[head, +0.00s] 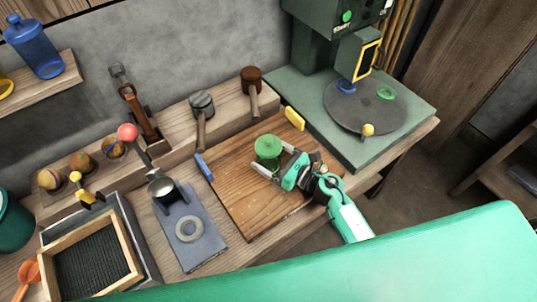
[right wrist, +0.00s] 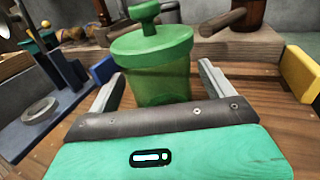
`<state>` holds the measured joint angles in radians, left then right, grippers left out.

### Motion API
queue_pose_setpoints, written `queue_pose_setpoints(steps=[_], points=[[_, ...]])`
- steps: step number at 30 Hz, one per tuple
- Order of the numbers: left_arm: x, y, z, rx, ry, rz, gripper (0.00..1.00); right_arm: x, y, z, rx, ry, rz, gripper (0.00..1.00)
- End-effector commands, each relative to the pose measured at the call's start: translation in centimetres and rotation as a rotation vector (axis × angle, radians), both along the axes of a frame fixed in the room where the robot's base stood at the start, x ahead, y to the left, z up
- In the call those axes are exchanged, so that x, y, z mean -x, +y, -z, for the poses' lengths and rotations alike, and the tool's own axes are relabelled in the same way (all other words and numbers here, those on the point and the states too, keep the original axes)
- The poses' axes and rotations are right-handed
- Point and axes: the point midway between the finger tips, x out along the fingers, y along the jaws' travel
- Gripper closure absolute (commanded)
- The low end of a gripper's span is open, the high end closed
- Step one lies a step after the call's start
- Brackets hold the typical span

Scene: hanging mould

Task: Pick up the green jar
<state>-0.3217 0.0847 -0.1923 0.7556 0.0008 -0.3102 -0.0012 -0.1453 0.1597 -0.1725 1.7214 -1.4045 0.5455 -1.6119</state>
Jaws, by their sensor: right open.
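The green jar (head: 267,149) stands upright on the wooden board (head: 236,209). It has a lid with a round knob on top. My right gripper (head: 270,162) is open at the jar's near side, with its fingers reaching toward either side of it. In the right wrist view the jar (right wrist: 153,62) stands between the two spread finger tips (right wrist: 158,85). The jar's lower part is hidden behind the gripper body. My left gripper is not in view.
A blue block (head: 204,167) and a yellow block (head: 294,118) sit at the board's edges. Mallets (head: 202,105) lean on the wooden ledge behind. A green machine with a round plate (head: 365,108) stands at right. A lever press (head: 160,183) and framed tray (head: 92,262) are at left.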

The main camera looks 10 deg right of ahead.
Motion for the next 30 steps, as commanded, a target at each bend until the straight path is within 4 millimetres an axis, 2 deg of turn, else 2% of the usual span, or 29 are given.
queue_pose_setpoints(steps=[1, 6, 13, 14, 22, 30], points=[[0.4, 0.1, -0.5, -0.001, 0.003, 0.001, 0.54, -0.7, 0.5, -0.6, -0.001, 0.000, 0.000, 0.16], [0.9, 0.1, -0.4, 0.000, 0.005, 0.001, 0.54, -1.8, 1.6, -0.2, -0.001, 0.001, 0.000, 0.16], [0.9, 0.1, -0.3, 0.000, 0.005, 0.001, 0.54, -1.9, 1.7, -0.1, 0.000, 0.000, 0.000, 0.16], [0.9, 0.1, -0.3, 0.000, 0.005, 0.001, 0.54, -1.9, 1.7, -0.1, 0.000, 0.000, 0.000, 0.20], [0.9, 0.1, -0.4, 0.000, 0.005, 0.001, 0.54, -1.9, 1.7, -0.1, 0.000, 0.000, 0.000, 0.73], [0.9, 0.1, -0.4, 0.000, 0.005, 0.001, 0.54, -1.9, 1.7, -0.3, 0.000, -0.001, 0.000, 0.74]])
